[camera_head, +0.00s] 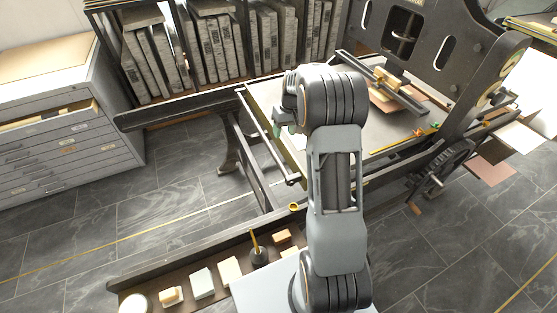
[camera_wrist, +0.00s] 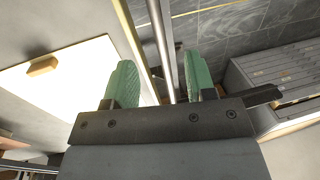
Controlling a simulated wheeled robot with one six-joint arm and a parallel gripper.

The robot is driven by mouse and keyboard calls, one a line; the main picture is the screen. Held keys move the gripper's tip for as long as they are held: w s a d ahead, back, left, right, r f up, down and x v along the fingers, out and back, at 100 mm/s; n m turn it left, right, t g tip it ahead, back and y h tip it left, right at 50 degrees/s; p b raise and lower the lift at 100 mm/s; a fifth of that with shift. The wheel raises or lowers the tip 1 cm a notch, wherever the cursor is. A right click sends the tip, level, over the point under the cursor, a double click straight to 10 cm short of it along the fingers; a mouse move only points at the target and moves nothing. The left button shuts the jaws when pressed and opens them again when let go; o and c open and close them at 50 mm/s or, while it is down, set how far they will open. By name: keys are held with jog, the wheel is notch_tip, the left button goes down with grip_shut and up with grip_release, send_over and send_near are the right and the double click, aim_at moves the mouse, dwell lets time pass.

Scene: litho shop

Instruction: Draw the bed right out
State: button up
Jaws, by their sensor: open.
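The press bed (camera_head: 377,132) is a flat grey plate under the black press frame. A thin handle bar (camera_head: 257,115) runs along its left end, near my gripper (camera_head: 283,127), which is mostly hidden behind my wrist. In the wrist view the green fingers of my gripper (camera_wrist: 161,80) are apart. The silver bar (camera_wrist: 163,40) runs between them in the picture, touching neither side clearly. A brass-coloured edge strip (camera_wrist: 134,42) lies left of the bar, partly behind the left finger. How deep the bar sits between the fingers I cannot tell.
A rack of grey stones (camera_head: 215,45) stands behind. A drawer cabinet (camera_head: 70,135) is at the left with one drawer out. A bench shelf (camera_head: 145,285) with blocks and a pot is in front. Tiled floor (camera_head: 180,205) lies open left of the bed, beyond the rails.

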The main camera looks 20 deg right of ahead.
aim_at(279, 160)
jog(key=f, duration=0.5)
jog(key=a+f, duration=0.1)
jog(key=f, duration=0.4)
jog(key=w+f, duration=0.1)
jog(key=f, duration=0.4)
jog(key=shift+a+f+p, duration=0.2)
jog(key=shift+a+p, duration=0.15)
jog(key=shift+c, duration=0.4)
grip_shut()
